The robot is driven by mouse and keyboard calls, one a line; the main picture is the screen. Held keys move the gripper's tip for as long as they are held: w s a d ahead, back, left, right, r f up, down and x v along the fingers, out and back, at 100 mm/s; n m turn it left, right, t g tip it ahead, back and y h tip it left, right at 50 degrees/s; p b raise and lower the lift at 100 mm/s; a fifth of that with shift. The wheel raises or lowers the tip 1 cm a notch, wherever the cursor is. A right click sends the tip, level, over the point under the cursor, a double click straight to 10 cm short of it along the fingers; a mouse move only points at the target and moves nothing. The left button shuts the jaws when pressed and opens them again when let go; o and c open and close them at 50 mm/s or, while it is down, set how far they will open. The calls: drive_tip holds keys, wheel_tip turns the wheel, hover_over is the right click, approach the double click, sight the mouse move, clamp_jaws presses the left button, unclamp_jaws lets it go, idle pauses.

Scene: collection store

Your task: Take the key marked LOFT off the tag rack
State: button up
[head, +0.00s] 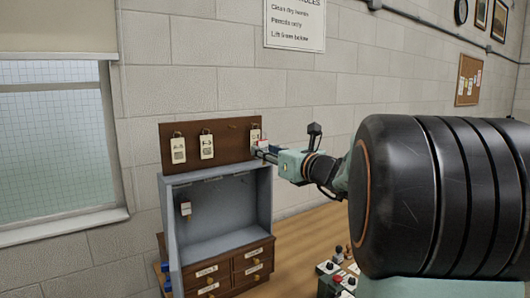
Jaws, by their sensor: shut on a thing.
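The tag rack (229,143) is a brown board on the block wall, with a row of pegs along its upper part. Two pale tags hang at its left (178,151) and middle (207,147). A third pale tag (255,135) shows at the right end, its lower part hidden by my gripper (260,152). My gripper reaches in from the right and is shut on this right-hand tag. The markings are too small to read, so I cannot tell which one says LOFT. Whether the held tag is still on its peg is unclear.
An open grey metal cabinet (232,240) stands below the rack, its door (169,225) swung out at left. Under it is a brown drawer unit (228,273) on a wooden table (300,232). A control box (328,268) with knobs sits nearer. A window is at left.

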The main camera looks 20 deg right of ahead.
sight(263, 146)
drive_tip(key=shift+r, duration=0.25)
idle(0.4)
drive_tip(key=shift+r, duration=0.25)
drive_tip(key=shift+s, duration=0.25)
drive_tip(key=shift+v, duration=1.35)
drive_tip(key=v, duration=0.9)
idle(0.5)
drive_tip(key=shift+w+r, duration=0.1)
drive_tip(key=shift+r, duration=0.05)
